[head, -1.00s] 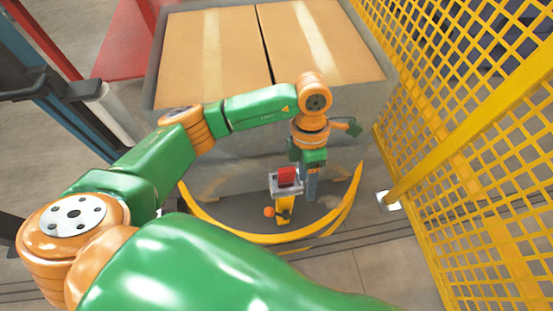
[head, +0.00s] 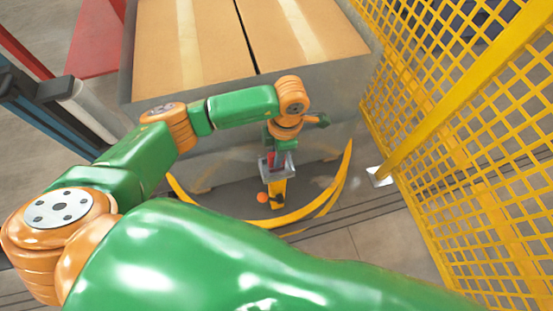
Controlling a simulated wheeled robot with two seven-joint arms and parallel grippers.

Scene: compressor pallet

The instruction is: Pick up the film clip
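A small red piece (head: 272,159), which may be the film clip, shows at a shallow grey tray (head: 264,172) on a short yellow post. It is partly hidden by my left gripper (head: 280,162). The gripper points down from the orange wrist and is at the tray, right beside or around the red piece. The fingertips are small and partly covered, so I cannot tell whether they touch or hold it. My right gripper is not in view.
Large cardboard boxes (head: 190,50) wrapped in clear film stand behind the tray. A curved yellow rail (head: 330,200) runs low around the post. An orange knob (head: 262,198) is beside the post. Yellow mesh fencing (head: 470,150) closes the right side.

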